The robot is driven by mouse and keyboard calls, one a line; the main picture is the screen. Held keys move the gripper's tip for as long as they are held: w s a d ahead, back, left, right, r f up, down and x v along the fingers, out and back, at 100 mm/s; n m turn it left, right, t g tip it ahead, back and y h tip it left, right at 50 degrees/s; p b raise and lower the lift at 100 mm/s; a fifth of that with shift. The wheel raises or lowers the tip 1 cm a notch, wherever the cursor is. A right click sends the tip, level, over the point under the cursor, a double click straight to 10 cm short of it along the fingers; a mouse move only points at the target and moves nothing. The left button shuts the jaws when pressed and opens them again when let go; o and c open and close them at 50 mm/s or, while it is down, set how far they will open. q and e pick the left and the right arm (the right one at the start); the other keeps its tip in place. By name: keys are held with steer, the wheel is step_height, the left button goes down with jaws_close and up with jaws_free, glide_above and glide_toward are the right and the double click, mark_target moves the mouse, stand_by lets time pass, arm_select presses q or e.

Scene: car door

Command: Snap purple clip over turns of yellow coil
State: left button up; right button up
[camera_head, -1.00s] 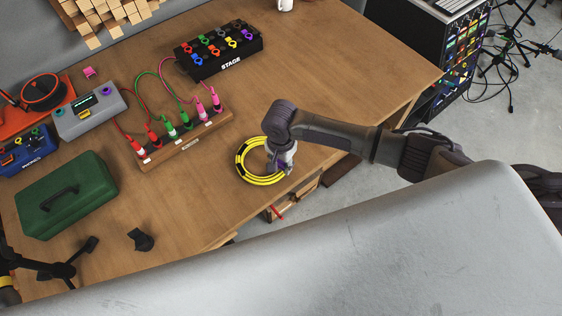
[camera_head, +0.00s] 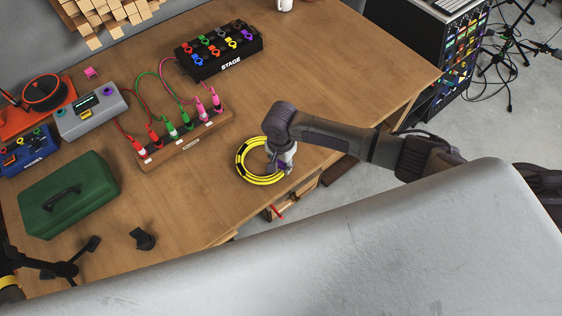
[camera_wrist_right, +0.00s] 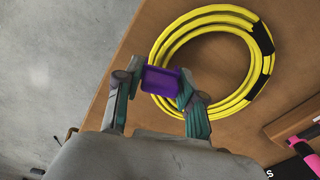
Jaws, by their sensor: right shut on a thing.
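The yellow coil (camera_head: 246,175) lies flat near the table's front edge, with black bands around its turns. In the right wrist view the coil (camera_wrist_right: 250,42) fills the upper right. My right gripper (camera_head: 281,166) reaches down over the coil's right side. It is shut on the purple clip (camera_wrist_right: 161,80), which sits between the two fingers. The clip overlaps the coil's nearest turns in the right wrist view. I cannot tell whether it touches or encloses them. In the head view the gripper mostly hides the clip.
A wooden block with upright plugs (camera_head: 185,143) stands left of the coil. A green toolbox (camera_head: 68,195) and a small black object (camera_head: 143,239) are further left. A black STAGE box (camera_head: 218,49) sits behind. The wooden table (camera_head: 330,80) is clear at the right.

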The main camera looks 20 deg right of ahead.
steer(key=shift+f, duration=1.1)
steer(key=o, duration=0.9)
steer(key=shift+c, duration=0.2)
steer(key=shift+r, duration=0.1)
step_height(320, 180, up, 12)
steer(key=shift+f, duration=0.1)
